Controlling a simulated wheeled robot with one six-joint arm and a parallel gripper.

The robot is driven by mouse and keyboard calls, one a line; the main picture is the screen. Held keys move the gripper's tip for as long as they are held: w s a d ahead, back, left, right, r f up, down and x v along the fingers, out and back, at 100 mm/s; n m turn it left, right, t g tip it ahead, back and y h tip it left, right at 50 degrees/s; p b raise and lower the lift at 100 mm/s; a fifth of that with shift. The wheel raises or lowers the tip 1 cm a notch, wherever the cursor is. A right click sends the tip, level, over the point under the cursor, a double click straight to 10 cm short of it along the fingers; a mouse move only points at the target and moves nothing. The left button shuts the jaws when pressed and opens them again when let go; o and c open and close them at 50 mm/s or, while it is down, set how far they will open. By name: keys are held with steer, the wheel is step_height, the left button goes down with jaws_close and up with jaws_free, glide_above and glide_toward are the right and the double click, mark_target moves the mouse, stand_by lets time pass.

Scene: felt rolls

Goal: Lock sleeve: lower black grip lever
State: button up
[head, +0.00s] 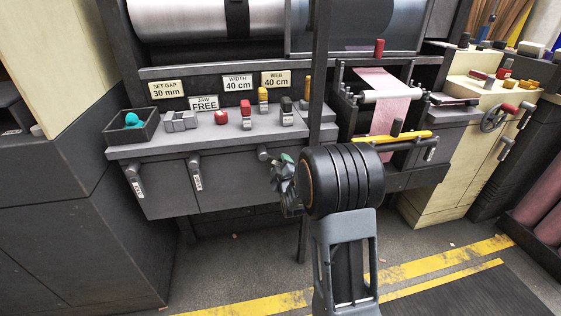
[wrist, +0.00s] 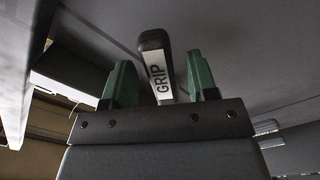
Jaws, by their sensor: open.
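The black grip lever (wrist: 155,45) has a rounded black head and a pale plate reading GRIP. In the wrist view it stands between the two green fingers of my gripper (wrist: 159,66), with a visible gap on each side. My gripper is open and holds nothing. In the head view my gripper (head: 281,164) is at the front of the grey console, just below its edge. A dark lever head (head: 264,153) shows beside it and seems to be the same lever; its lower part is hidden there.
The console (head: 150,150) carries a dark tray (head: 132,126) with a teal piece, a red knob (head: 221,117) and several upright levers. Two more front levers (head: 135,182) (head: 195,172) hang to the left. A dark post (head: 319,70) rises close to my gripper.

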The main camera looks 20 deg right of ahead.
steer(key=shift+w+d, duration=0.15)
steer(key=shift+w, duration=0.6)
steer(key=shift+c, duration=0.2)
jaws_close()
